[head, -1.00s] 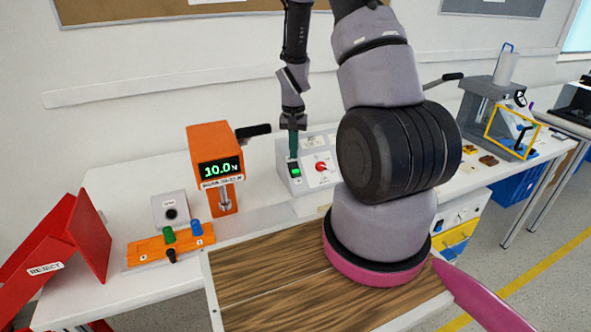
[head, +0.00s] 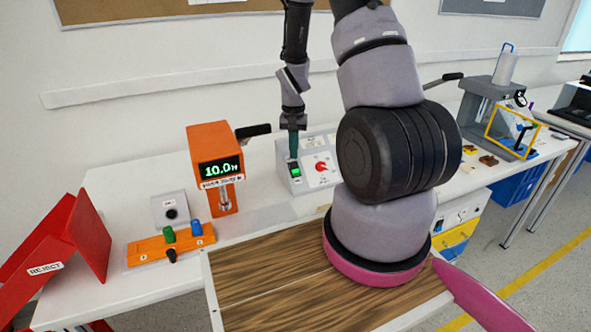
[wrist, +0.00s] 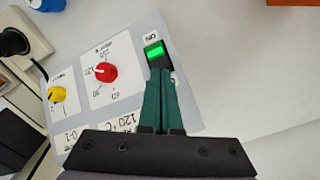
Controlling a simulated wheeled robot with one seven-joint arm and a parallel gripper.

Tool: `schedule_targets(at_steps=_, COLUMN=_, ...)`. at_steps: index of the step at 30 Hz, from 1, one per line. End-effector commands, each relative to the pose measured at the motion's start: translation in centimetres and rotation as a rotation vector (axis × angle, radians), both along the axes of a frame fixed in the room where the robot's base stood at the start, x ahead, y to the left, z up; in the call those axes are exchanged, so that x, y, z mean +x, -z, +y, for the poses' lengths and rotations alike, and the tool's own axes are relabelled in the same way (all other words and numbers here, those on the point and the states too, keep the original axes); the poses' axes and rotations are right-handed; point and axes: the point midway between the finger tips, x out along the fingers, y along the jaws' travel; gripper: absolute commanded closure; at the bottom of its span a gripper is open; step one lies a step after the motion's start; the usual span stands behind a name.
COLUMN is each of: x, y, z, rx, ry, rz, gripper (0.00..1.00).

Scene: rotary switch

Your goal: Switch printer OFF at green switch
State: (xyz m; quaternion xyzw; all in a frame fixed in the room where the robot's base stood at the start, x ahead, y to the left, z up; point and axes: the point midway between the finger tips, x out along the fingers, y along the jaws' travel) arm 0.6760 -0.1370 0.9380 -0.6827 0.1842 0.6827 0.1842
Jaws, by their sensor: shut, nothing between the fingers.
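The green switch (wrist: 155,51) is a lit green rocker in a black frame on a pale control panel (wrist: 188,91). It also shows in the head view (head: 295,171), at the panel's left end. A label reading ON stands beside it in the wrist view. My gripper (wrist: 160,75) is shut and empty, with its teal fingers together. The fingertips are at the lower edge of the switch in the wrist view. I cannot tell whether they touch it. In the head view my gripper (head: 294,155) comes down onto the switch from above.
A red knob (wrist: 104,72) and a yellow knob (wrist: 57,94) sit on the same panel. An orange device reading 10.0 N (head: 216,155) stands left of the panel. An orange block with pegs (head: 150,252) and a red REJECT bin (head: 92,240) are further left.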

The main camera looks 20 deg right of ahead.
Motion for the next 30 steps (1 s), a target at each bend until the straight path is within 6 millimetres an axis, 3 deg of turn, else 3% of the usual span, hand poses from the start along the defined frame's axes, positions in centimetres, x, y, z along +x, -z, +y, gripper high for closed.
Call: schedule_targets(at_steps=30, x=0.0, y=1.1, z=0.0, rx=0.000, ry=0.000, rz=0.000, gripper=1.00)
